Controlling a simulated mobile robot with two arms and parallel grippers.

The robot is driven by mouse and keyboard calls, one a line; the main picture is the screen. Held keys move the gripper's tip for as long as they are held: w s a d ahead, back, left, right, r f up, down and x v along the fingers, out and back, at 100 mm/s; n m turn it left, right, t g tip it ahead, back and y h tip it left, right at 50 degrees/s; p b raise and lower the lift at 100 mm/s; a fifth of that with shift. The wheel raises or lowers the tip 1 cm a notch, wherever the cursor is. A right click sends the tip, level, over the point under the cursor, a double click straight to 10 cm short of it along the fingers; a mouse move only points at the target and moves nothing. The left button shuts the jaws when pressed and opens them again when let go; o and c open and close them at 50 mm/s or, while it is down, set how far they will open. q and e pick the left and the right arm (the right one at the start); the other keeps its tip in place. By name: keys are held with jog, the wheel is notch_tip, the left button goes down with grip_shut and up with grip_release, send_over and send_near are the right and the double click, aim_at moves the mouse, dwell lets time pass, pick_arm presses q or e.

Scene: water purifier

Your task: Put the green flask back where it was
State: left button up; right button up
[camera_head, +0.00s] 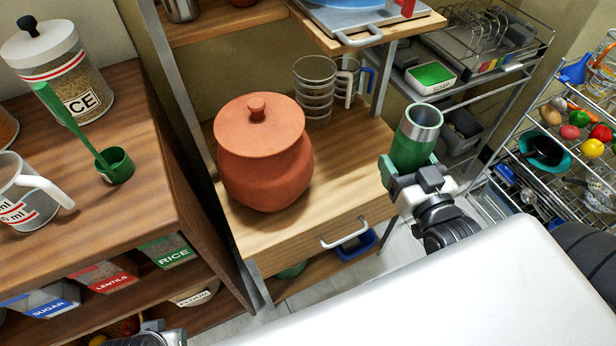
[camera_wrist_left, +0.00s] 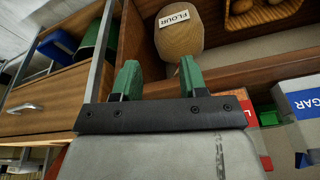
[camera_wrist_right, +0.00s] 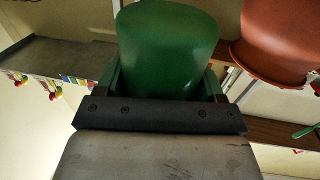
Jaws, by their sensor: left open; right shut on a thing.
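The green flask (camera_head: 413,142), with a steel rim at its top, is upright in my right gripper (camera_head: 408,172). It stands in the air at the right of the wooden stand, beside the shelf edge. In the right wrist view the flask (camera_wrist_right: 168,50) fills the space between the fingers of my right gripper (camera_wrist_right: 166,85), which is shut on it. My left gripper (camera_wrist_left: 160,82) is open and empty, low in front of the lower shelves. In the head view only a part of the left wrist shows at the bottom edge.
A terracotta pot (camera_head: 265,160) with a lid stands on the wooden stand (camera_head: 345,165). Behind it are stacked glasses (camera_head: 315,88) and a clear jug (camera_head: 347,82). The shelf's right front is bare. A metal cart with a dish rack (camera_head: 490,40) stands behind, and a wire rack at far right.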

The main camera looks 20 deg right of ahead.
jog(key=shift+w+f, duration=0.1)
jog(key=shift+f, duration=0.1)
pick_arm(q)
jog(key=b+v, duration=0.2)
jog(key=v, duration=0.3)
pick_arm(e)
jog(key=w+a+f+b, duration=0.1)
jog(key=w+a+f, duration=0.5)
jog(key=w, duration=0.4)
jog(key=shift+f, duration=0.7)
notch_tip(320, 180, down, 3)
jog(key=shift+f+b, duration=0.15)
jog(key=shift+b, duration=0.85)
pick_arm(q)
jog(key=w+t, duration=0.1)
jog(key=w, duration=0.1)
jog(key=w+d+t, duration=0.1)
jog(key=w+t, duration=0.1)
jog(key=w+t+h, duration=0.1)
jog(key=shift+w+d+r+t, duration=0.1)
jog(key=shift+w+d+t, duration=0.2)
jog(key=shift+w+t, duration=0.1)
pick_arm(e)
jog(key=shift+f, duration=0.1)
jog(key=o, duration=0.9)
jog(key=shift+f, duration=0.2)
jog(key=o, duration=0.4)
